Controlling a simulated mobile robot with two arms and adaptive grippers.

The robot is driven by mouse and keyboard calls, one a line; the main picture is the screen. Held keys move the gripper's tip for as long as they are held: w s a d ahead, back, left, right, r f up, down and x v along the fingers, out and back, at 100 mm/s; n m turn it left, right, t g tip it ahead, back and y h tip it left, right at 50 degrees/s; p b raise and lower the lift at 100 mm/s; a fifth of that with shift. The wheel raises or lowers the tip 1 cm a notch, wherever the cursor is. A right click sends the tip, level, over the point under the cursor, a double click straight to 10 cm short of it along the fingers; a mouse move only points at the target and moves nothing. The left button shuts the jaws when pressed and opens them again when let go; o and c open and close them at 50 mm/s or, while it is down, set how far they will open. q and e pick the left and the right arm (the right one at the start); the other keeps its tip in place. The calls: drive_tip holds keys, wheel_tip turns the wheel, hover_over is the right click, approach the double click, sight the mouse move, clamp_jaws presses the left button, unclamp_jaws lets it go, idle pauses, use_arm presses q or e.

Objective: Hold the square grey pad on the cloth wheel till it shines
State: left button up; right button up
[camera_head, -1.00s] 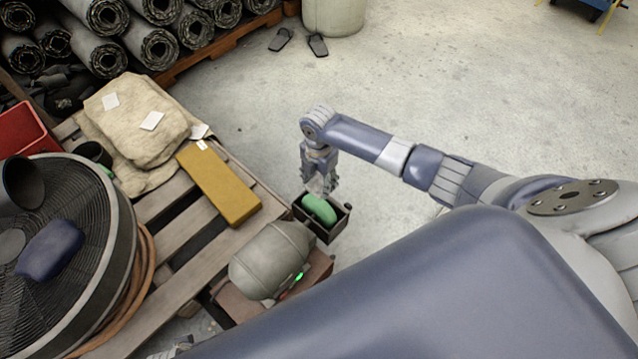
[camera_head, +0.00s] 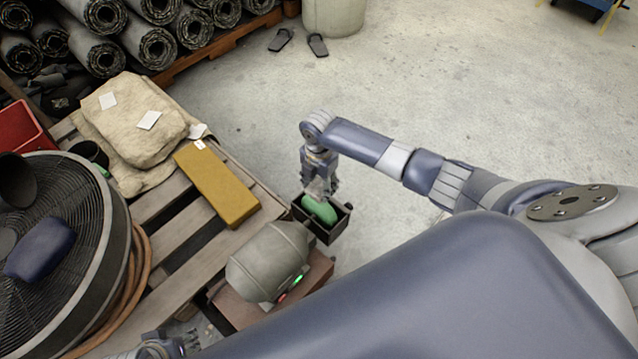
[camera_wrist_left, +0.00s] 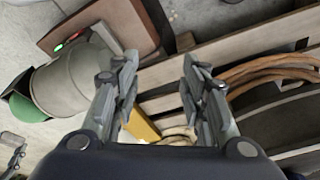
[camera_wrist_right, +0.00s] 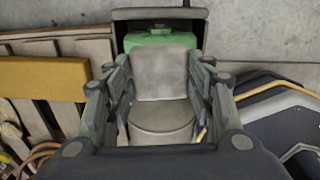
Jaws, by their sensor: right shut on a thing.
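The square grey pad (camera_wrist_right: 165,76) is between the fingers of my right gripper (camera_head: 320,188), which is shut on it. The green cloth wheel (camera_head: 318,210) sits in a dark open-topped box at the end of a grey motor (camera_head: 268,262). The pad is at the wheel's upper edge and covers part of it in the right wrist view. I cannot tell whether they touch, and the pad's face towards the wheel is hidden. My left gripper (camera_wrist_left: 158,80) is open and empty; its fingers show at the bottom edge of the head view.
A wooden pallet (camera_head: 182,222) carries a yellow block (camera_head: 216,184), folded sacking (camera_head: 130,128) and a big fan (camera_head: 117,225). A coiled brown hose (camera_head: 138,285) lies beside the fan. A green and a red light show on the motor.

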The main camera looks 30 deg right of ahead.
use_arm(q)
drive_tip(key=b+v, duration=0.2)
drive_tip(key=v, duration=0.3)
use_arm(e)
wheel_tip(320, 180, down, 2)
drive_tip(key=shift+f, duration=0.25)
drive_tip(key=shift+f+b, duration=0.8)
drive_tip(key=shift+b, duration=0.35)
use_arm(q)
drive_tip(key=w+d+r+t+h, duration=0.1)
drive_tip(key=w+d+t, duration=0.1)
drive_tip(key=w+t, duration=0.2)
drive_tip(key=shift+w+r, duration=0.3)
drive_tip(key=shift+w, duration=1.55)
use_arm(e)
drive_tip(key=shift+f, duration=0.15)
use_arm(q)
drive_tip(key=shift+d, duration=0.1)
drive_tip(key=shift+w+d+r+t+b, duration=0.2)
drive_tip(key=shift+w+r+t, duration=0.1)
drive_tip(key=shift+w, duration=0.1)
drive_tip(key=shift+w+d+r+t+b, duration=0.1)
drive_tip(key=shift+w+r+t+b, duration=0.1)
drive_tip(key=shift+w+t, duration=0.15)
use_arm(e)
drive_tip(key=shift+f, duration=0.4)
